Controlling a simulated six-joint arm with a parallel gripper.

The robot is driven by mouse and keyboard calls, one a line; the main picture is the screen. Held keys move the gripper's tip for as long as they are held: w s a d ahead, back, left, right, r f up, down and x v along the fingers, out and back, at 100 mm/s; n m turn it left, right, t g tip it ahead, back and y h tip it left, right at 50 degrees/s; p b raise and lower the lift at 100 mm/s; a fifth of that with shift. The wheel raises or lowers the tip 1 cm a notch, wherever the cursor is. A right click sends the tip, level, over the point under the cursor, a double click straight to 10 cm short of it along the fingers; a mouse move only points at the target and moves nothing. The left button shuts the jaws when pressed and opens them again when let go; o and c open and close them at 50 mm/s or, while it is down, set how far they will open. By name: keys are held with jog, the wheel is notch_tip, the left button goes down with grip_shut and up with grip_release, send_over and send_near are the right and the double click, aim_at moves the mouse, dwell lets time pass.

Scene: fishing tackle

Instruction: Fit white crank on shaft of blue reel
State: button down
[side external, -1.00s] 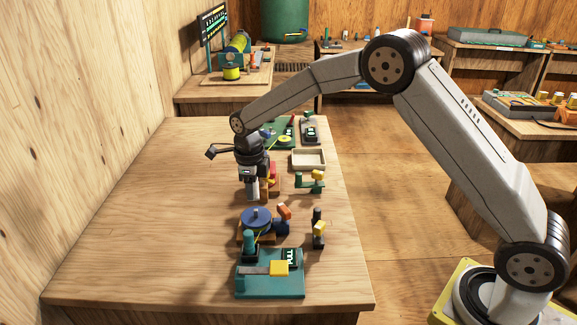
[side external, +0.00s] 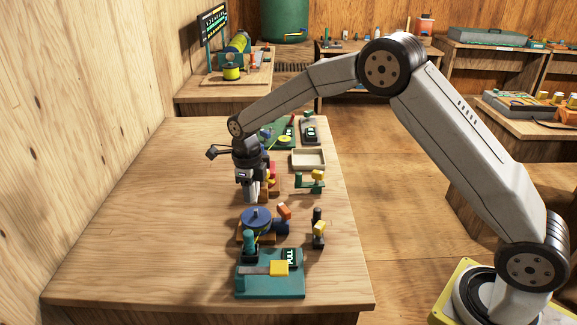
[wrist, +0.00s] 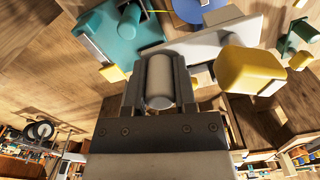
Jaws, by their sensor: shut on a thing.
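My gripper (wrist: 158,85) is shut on the pale cylindrical hub of the white crank (wrist: 159,82). In the wrist view, the crank's flat white arm runs up and right, and its large yellow knob (wrist: 250,70) sticks out at the right. In the side view, my gripper (side external: 249,192) is above the table, behind the blue reel (side external: 257,222), and the crank is hard to make out. The reel has a round blue spool, a dark blue body and an orange part, on a wooden stand. Part of its blue spool shows at the top edge of the wrist view (wrist: 197,9). I cannot make out its shaft.
A teal device marked PULL (side external: 270,285) stands in front of the reel. A black crank with a yellow knob (side external: 318,230) and a green crank with a yellow knob (side external: 311,182) stand at the right. A beige tray (side external: 308,159) lies farther back. The table's left side is clear.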

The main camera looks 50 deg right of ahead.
jog(key=shift+f, duration=2.45)
jog(key=shift+f, duration=1.75)
jog(key=shift+c, duration=1.7)
grip_release()
jog(key=shift+r, duration=3.9)
jog(key=shift+s, duration=0.1)
